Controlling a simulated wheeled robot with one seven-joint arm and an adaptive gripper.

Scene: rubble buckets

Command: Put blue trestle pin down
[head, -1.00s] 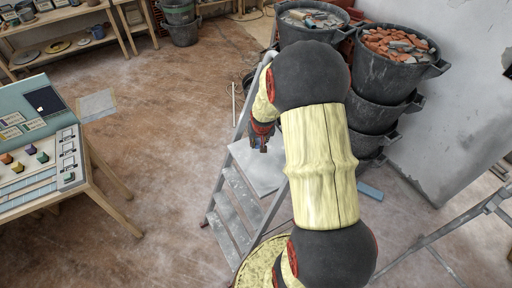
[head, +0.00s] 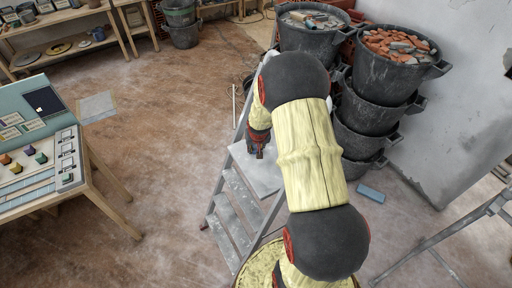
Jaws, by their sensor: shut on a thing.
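My gripper (head: 258,153) is small in the head view, left of my arm and over the pale top platform of a grey stepladder (head: 257,176). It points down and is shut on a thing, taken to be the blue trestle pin. The pin is too small and too hidden by the fingers to make out its shape or tilt. I cannot tell whether it touches the platform.
Stacked dark buckets of rubble (head: 372,90) stand behind and right of my arm. A blue block (head: 371,194) lies on the floor beside them. A grey trestle (head: 440,236) is at right, a worktable (head: 40,190) at left. Floor between table and stepladder is clear.

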